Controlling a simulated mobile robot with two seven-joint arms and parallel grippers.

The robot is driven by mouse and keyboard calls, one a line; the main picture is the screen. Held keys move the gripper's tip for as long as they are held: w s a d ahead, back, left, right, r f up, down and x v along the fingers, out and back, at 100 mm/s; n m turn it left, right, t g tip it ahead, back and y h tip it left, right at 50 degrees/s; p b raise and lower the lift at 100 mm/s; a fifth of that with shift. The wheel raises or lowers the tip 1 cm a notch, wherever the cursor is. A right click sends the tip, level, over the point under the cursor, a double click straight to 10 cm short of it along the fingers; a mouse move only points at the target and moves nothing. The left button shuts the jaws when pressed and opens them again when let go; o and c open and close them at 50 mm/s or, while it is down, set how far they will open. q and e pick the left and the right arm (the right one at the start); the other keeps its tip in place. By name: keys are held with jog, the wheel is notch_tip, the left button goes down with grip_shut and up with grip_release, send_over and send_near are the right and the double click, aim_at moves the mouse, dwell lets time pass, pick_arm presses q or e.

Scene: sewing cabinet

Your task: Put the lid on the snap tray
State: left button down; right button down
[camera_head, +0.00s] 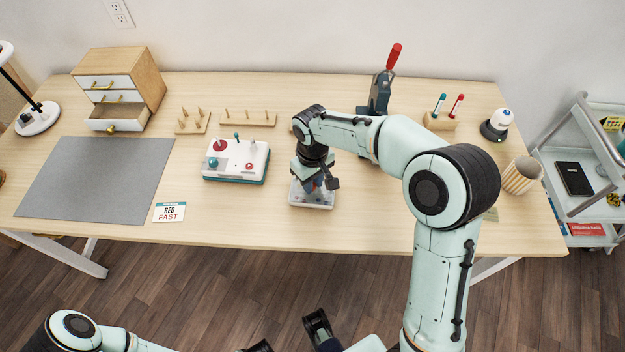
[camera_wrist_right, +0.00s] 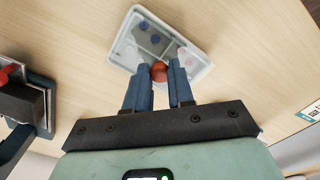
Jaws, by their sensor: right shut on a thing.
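The snap tray (camera_head: 312,204) is a small pale box near the table's front edge, below my right gripper (camera_head: 314,184). In the right wrist view, my right gripper (camera_wrist_right: 166,80) is shut on the reddish knob (camera_wrist_right: 159,71) of the clear lid (camera_wrist_right: 196,72). The lid lies over the tray (camera_wrist_right: 128,45), and dark blue round pieces show inside through it. I cannot tell whether the lid is fully seated or slightly above the rim. Dark parts at the bottom of the head view may belong to my left gripper; its jaws are not clear.
A white box with a red dial and knobs (camera_head: 236,160) stands left of the tray. Peg racks (camera_head: 248,118), a clamp with a red handle (camera_head: 379,95) and a small drawer cabinet (camera_head: 120,85) stand behind. A grey mat (camera_head: 95,180) and a RED FAST card (camera_head: 169,212) lie left.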

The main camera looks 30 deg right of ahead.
jog(key=shift+f, duration=0.2)
dwell(0.3)
jog(key=c, duration=0.9)
grip_release()
jog(key=shift+r, duration=0.1)
notch_tip(320, 180, up, 13)
jog(key=shift+r+p, duration=0.1)
jog(key=shift+p, duration=1.05)
